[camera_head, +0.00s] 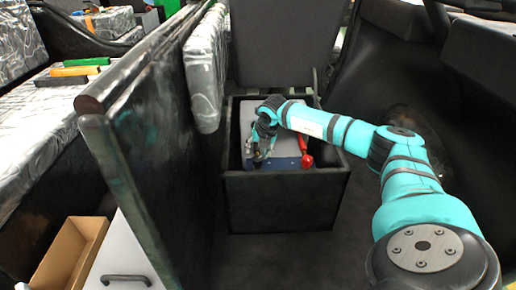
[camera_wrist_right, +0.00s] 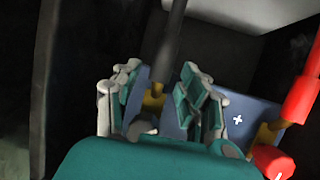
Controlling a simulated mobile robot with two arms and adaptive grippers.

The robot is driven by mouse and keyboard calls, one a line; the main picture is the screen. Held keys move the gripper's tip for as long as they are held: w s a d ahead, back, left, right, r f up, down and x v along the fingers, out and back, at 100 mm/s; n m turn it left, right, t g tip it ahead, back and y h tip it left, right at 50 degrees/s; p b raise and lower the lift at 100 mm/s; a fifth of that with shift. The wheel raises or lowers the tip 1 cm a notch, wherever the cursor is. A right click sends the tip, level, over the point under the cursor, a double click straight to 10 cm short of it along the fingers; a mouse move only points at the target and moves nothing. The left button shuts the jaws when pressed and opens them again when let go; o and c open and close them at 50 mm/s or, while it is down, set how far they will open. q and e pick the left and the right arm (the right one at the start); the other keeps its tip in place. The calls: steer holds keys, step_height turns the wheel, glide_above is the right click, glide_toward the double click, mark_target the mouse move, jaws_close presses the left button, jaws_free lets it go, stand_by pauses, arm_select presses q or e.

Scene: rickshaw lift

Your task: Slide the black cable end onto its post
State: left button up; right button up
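My right gripper (camera_head: 262,146) reaches down into the open black box over the blue battery (camera_head: 283,165). In the right wrist view, its two teal-padded fingers (camera_wrist_right: 160,105) stand apart, one on each side of the black cable (camera_wrist_right: 166,45). The cable's gold-coloured end (camera_wrist_right: 153,98) lies between the fingers, with blue showing beside it, so they look open around it. The black cable's post is not clearly visible; the gripper body hides the area below. My left gripper is not in view.
A red cable (camera_wrist_right: 300,98) and red cap (camera_wrist_right: 272,160) are right of the gripper, by a white plus mark. The box walls (camera_head: 284,200) enclose the battery closely. A raised dark lid (camera_head: 285,45) stands behind, and a dark panel (camera_head: 150,140) stands at left.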

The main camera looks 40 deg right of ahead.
steer(key=shift+d, duration=0.1)
steer(key=v, duration=1.2)
steer(key=shift+f, duration=0.1)
stand_by(0.3)
